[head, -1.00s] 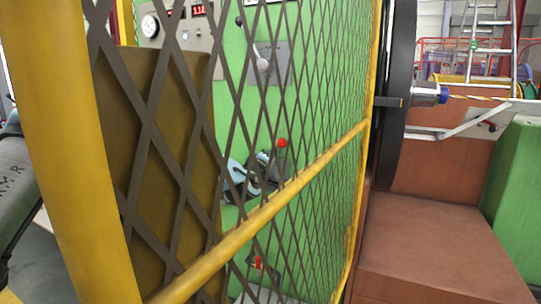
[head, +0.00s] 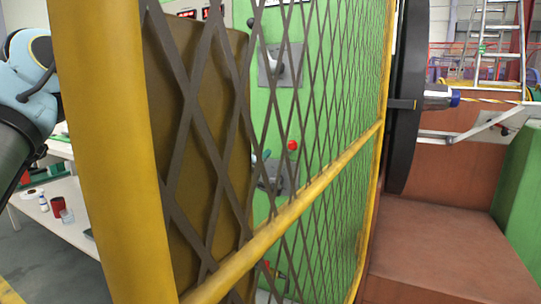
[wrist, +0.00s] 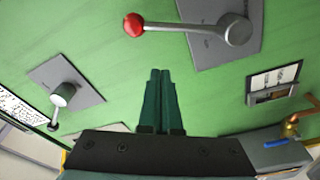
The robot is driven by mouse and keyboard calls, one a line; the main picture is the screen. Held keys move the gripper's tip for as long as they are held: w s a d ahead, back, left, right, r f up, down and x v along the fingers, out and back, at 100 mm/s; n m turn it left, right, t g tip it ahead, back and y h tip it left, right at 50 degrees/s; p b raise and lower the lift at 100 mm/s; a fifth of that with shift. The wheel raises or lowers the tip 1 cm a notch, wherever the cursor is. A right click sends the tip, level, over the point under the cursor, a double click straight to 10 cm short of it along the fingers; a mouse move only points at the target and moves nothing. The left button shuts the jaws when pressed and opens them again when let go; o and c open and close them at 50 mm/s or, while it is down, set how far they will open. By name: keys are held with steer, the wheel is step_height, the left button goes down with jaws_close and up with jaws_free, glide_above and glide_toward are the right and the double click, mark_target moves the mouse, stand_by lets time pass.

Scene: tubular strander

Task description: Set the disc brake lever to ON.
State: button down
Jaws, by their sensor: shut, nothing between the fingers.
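In the wrist view my gripper (wrist: 160,75) is shut and empty, its two dark green fingers together in front of the green panel. A lever with a red ball (wrist: 134,24) and a grey arm sits on a grey plate above and right of the fingertips, apart from them. Its ball points left in that view. In the head view, the red ball (head: 292,145) shows behind the mesh, above its plate. A second lever with a dark knob (wrist: 53,126) sits on another grey plate at left. I cannot read which is the disc brake lever. My gripper is hidden in the head view.
A yellow-framed mesh guard (head: 275,235) stands between my head camera and the green panel. A brown panel (head: 190,130) behind the mesh blocks part of the view. In the wrist view, a brass fitting (wrist: 292,126) and a blue handle (wrist: 276,143) lie at lower right.

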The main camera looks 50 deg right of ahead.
steer(key=shift+v, duration=1.5)
